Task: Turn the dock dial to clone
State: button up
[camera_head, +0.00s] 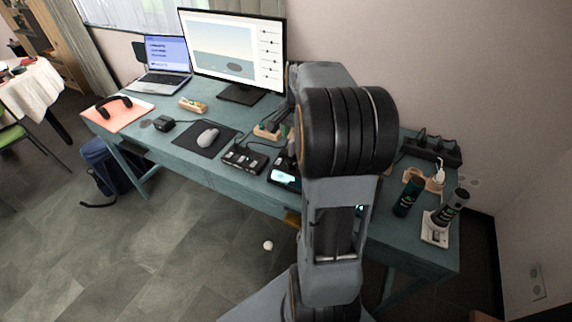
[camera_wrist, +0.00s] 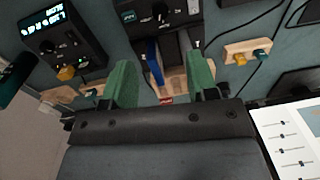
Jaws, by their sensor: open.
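In the wrist view my gripper (camera_wrist: 163,76) is open, with its two green finger pads apart and nothing held between them. A black box with a lit text screen and a dark round dial (camera_wrist: 47,47) is at the upper left. A second black box (camera_wrist: 150,20) with a small display and a dark knob (camera_wrist: 160,11) is at the top centre, beyond the fingertips. I cannot tell which box is the dock, and the dial markings are too small to read. In the head view my arm hides the gripper. A black device with a bright screen (camera_head: 284,176) shows beside the arm.
A wooden holder with a blue slab (camera_wrist: 154,62) shows between the fingers. A wooden block with plugs (camera_wrist: 247,51) is to the right. In the head view, the teal table (camera_head: 205,170) also bears a monitor (camera_head: 232,48), a mouse (camera_head: 207,138) and dark bottles (camera_head: 409,196).

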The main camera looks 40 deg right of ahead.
aim_at(292, 165)
jog(key=f, duration=0.8)
jog(key=f+b, duration=0.1)
jog(key=f, duration=0.3)
jog(key=shift+w+a+f, duration=0.2)
jog(key=shift+w+f, duration=0.05)
jog(key=c, duration=0.9)
jog(key=n, duration=0.4)
jog(key=shift+n, duration=0.3)
jog(key=o, duration=0.9)
jog(key=shift+r, duration=0.15)
notch_tip(292, 165, up, 14)
jog(key=p, duration=0.1)
jog(key=shift+s+d+f+p, duration=0.2)
jog(key=shift+d+p, duration=0.05)
jog(key=shift+p, duration=0.1)
